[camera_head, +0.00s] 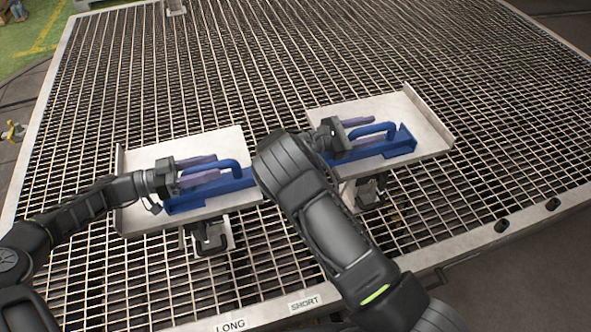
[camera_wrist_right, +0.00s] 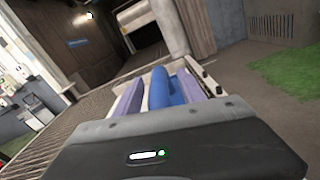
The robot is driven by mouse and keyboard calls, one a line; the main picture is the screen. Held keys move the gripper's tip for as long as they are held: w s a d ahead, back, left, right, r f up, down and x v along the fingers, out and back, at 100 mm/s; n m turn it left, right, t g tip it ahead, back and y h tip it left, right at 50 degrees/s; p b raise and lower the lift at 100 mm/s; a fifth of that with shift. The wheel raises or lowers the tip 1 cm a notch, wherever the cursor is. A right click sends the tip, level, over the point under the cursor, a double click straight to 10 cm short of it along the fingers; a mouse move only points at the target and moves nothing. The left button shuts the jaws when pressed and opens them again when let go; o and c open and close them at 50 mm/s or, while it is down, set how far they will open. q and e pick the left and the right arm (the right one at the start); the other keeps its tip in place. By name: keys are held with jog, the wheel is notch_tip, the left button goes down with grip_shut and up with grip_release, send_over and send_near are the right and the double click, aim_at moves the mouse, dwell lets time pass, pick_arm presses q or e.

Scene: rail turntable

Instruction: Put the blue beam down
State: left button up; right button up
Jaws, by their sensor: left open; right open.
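The long blue beam (camera_head: 235,184) lies across two pale support plates, the left plate (camera_head: 140,160) and the right plate (camera_head: 425,115). Its middle is hidden behind my right arm. It has a raised blue handle near each end. My left gripper (camera_head: 213,170) is open, with its fingers around the left handle (camera_head: 238,164). My right gripper (camera_head: 372,135) is open, with its fingers on both sides of the right handle (camera_head: 388,127). In the right wrist view the blue handle (camera_wrist_right: 159,88) stands between the two purple fingers.
The plates stand on a large metal grating (camera_head: 290,60) with a pale frame. Clamp-like brackets (camera_head: 208,236) sit below the plates. Labels LONG (camera_head: 230,325) and SHORT (camera_head: 304,302) mark the front edge. The grating behind the plates is mostly clear.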

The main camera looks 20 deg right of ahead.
aim_at(352, 134)
pick_arm(q)
jog(key=a, duration=0.7)
jog(key=shift+a, duration=0.3)
pick_arm(e)
jog(key=shift+a, duration=0.1)
jog(key=a, duration=0.7)
jog(key=shift+a, duration=0.2)
dwell(0.4)
